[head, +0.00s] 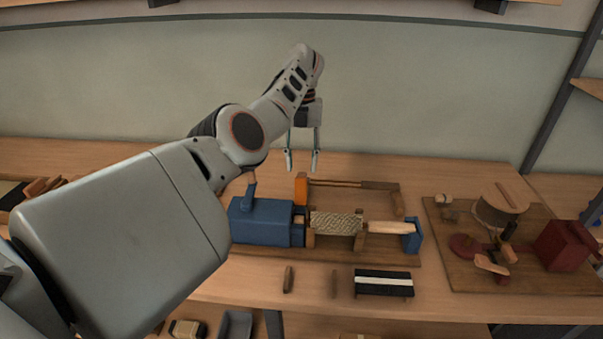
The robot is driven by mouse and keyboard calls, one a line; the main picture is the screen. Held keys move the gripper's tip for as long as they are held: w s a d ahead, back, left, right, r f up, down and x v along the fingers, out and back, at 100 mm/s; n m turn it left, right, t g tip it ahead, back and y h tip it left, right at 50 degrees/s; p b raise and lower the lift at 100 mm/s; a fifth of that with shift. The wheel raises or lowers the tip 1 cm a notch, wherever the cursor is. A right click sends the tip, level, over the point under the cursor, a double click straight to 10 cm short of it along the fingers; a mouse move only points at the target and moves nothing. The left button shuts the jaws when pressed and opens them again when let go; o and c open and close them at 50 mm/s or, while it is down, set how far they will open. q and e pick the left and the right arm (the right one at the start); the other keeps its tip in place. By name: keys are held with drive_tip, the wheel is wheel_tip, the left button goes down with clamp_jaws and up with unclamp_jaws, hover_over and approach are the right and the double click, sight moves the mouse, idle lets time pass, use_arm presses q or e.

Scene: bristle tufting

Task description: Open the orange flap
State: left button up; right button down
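The orange flap (301,188) is a small upright orange piece at the back of the bristle-tufting device, behind the right end of the blue box (262,220). Whether it is open or closed I cannot tell. My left gripper (302,163) points down with its two fingers apart and nothing between them. In the head view it appears just above the orange flap, with a small gap to it. My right gripper is out of view.
The device has a patterned roller (336,223), a wooden bar frame (355,184) and a blue end block (412,236). A black-and-white brush-like block (384,283) lies in front. A second board at right holds a dark red box (565,245).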

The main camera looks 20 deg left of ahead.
use_arm(q)
drive_tip(key=shift+r, duration=2.4)
